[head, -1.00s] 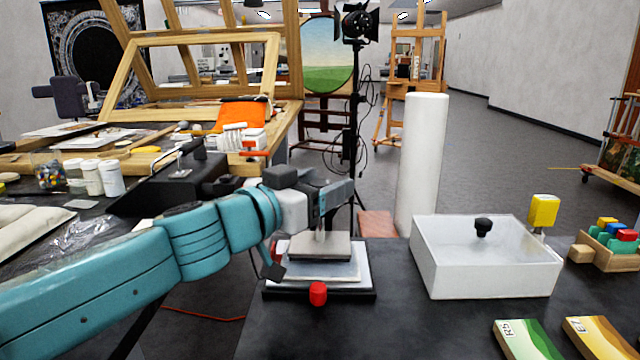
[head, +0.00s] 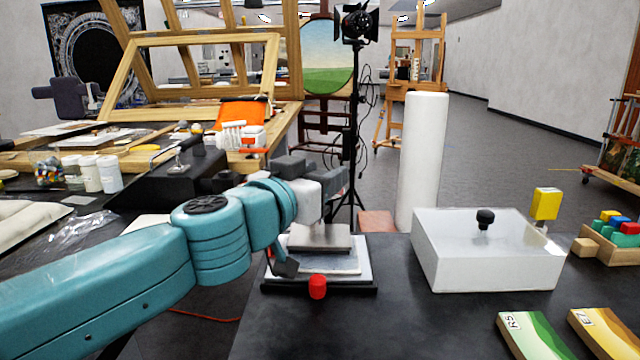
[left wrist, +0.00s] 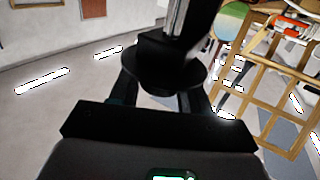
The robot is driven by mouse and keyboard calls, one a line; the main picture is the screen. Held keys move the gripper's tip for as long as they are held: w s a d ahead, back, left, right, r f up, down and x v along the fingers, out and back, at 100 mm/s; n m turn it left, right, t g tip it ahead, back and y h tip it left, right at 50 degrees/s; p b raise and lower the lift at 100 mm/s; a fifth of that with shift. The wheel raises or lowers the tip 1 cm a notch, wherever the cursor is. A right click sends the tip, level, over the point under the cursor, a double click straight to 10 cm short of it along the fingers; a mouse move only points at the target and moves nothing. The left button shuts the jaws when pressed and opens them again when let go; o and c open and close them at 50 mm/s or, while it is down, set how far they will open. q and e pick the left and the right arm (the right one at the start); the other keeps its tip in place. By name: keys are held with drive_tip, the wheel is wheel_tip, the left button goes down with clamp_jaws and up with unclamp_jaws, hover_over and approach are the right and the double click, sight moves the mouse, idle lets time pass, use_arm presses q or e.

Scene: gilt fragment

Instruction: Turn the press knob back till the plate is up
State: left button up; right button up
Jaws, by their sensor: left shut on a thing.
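The press stands on the dark table, with a black base (head: 365,288), a pale sheet and a grey plate (head: 320,238) over it. A red piece (head: 317,287) sits at its front edge. My left gripper (head: 325,205) is above the plate, its fingers mostly hidden behind its own body. In the left wrist view a black round knob (left wrist: 165,68) sits between its two fingers, and the gripper is shut on it. The gap under the plate is too small to judge. My right gripper is not in view.
A white roll (head: 422,160) stands behind the press. A white box with a black-knobbed lid (head: 485,250) is to the right, with a yellow block (head: 545,203) behind it. Two colored cards lie at front right. The table between press and box is clear.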

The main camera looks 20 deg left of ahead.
use_arm(q)
drive_tip(key=shift+d+n+y+p, duration=0.2)
drive_tip(key=shift+n+y+p, duration=0.15)
drive_tip(key=shift+y, duration=0.35)
drive_tip(key=n+y+p, duration=0.1)
drive_tip(key=y+p, duration=0.1)
drive_tip(key=n+y+p, duration=0.2)
drive_tip(key=p, duration=0.1)
drive_tip(key=n+y+p, duration=0.1)
drive_tip(key=y+p, duration=0.1)
drive_tip(key=y, duration=0.1)
drive_tip(key=shift+r+n+p, duration=0.3)
drive_tip(key=shift+r+n, duration=0.05)
drive_tip(key=shift+r, duration=0.05)
drive_tip(key=n+g+y+p, duration=0.5)
drive_tip(key=y+p, duration=0.1)
drive_tip(key=p, duration=0.2)
drive_tip(key=n+g+y+p, duration=0.5)
drive_tip(key=y+p, duration=0.1)
drive_tip(key=p, duration=0.2)
drive_tip(key=shift+a+f+g, duration=0.15)
drive_tip(key=shift+g, duration=0.25)
drive_tip(key=shift+f+n+g+y+p, duration=0.2)
drive_tip(key=shift+n+g+y+p, duration=0.3)
drive_tip(key=shift+n+g+p, duration=0.9)
drive_tip(key=shift+g, duration=0.3)
drive_tip(key=o, duration=0.9)
drive_tip(key=shift+a, duration=0.1)
drive_tip(key=shift+o, duration=0.2)
